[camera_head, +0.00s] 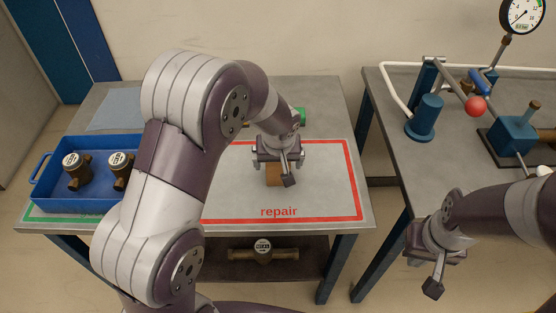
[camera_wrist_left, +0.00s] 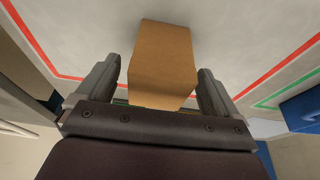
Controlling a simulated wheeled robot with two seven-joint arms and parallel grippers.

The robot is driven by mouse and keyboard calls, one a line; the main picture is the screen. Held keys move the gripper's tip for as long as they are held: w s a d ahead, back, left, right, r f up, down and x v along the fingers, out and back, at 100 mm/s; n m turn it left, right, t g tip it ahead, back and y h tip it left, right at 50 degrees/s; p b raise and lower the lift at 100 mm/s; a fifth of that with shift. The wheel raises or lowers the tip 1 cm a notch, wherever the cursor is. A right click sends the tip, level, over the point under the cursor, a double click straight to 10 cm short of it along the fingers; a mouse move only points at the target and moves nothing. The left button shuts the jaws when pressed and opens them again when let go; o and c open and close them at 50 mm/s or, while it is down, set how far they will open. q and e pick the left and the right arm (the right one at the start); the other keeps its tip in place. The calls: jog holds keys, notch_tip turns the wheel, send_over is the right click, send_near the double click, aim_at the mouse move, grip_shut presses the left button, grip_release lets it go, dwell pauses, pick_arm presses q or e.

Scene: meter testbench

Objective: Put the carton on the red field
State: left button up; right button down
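The carton (camera_head: 273,174) is a small brown box inside the red-outlined field (camera_head: 352,190) marked "repair" on the left table. It appears to rest on the surface. My left gripper (camera_head: 280,172) is above it and hides part of it. In the left wrist view the carton (camera_wrist_left: 161,62) lies between the two spread fingers of my left gripper (camera_wrist_left: 158,75), with a narrow gap visible beside it, so the gripper looks open. My right gripper (camera_head: 434,275) hangs at the lower right, away from the carton; its finger opening cannot be made out.
A blue tray (camera_head: 85,203) with two brass meters stands at the left on a green-outlined field. Another meter (camera_head: 263,250) lies on the shelf below. A green object (camera_head: 300,115) is partly hidden behind my left wrist. The right table (camera_head: 395,150) carries a test rig with a gauge.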

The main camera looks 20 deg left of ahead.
pick_arm(q)
jog(key=shift+r, duration=0.25)
jog(key=p+v, duration=0.1)
jog(key=v, duration=1)
jog(key=s+a+f+m+g, duration=0.1)
jog(key=s+a+f, duration=0.1)
jog(key=s, duration=0.5)
jog(key=s+a+f+m+g+h, duration=0.1)
jog(key=s+a+f+m, duration=0.1)
jog(key=s+f, duration=0.3)
jog(key=s+a, duration=0.1)
jog(key=s, duration=0.2)
jog(key=shift+m, duration=0.3)
notch_tip(320, 180, up, 4)
jog(key=p, duration=0.4)
jog(key=shift+s+r, duration=0.1)
jog(key=shift+s, duration=0.05)
